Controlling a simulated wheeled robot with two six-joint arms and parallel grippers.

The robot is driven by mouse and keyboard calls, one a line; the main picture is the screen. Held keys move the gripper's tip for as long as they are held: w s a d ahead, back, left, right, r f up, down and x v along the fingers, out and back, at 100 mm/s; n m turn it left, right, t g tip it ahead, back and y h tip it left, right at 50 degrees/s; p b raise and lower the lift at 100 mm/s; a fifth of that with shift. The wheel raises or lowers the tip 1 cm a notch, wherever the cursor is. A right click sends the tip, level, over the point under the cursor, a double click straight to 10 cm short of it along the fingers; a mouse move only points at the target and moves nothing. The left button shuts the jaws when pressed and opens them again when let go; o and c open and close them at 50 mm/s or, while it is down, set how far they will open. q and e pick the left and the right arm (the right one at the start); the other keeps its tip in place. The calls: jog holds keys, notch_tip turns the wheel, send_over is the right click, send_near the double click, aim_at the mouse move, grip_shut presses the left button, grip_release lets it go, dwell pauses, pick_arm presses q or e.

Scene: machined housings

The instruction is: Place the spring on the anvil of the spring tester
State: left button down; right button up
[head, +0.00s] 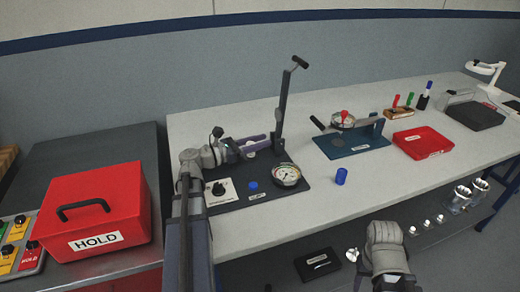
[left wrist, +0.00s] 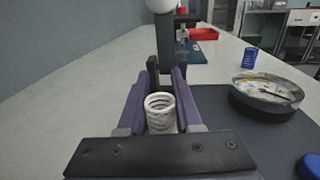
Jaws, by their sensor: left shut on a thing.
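The spring tester has a dark base plate (head: 232,200), an upright post with a lever (head: 283,105) and a round dial gauge (head: 286,174). In the left wrist view the post (left wrist: 164,45) rises just beyond my fingertips and the gauge (left wrist: 268,95) is to the right. My left gripper (head: 262,141) is at the foot of the post. It is shut on a pale coiled spring (left wrist: 160,112), which stands upright between the purple fingers. The anvil cannot be made out behind the gripper. My right arm shows at the lower right; its fingers are not seen.
A blue coil (head: 341,176) stands on the bench right of the gauge. A blue fixture (head: 350,142) and a red tray (head: 422,142) are further right. A red HOLD box (head: 97,212) is on the left side table. The bench front is mostly clear.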

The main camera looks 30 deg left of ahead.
pick_arm(q)
jog(key=shift+f, duration=0.1)
jog(key=shift+f, duration=0.1)
jog(key=shift+f, duration=0.2)
jog(key=c, duration=0.6)
grip_release()
jog(key=shift+r, duration=0.1)
jog(key=shift+r+p, duration=0.3)
jog(key=v, duration=0.7)
jog(key=shift+s+a+f, duration=0.1)
jog(key=shift+s+f, duration=0.05)
jog(key=shift+s, duration=0.1)
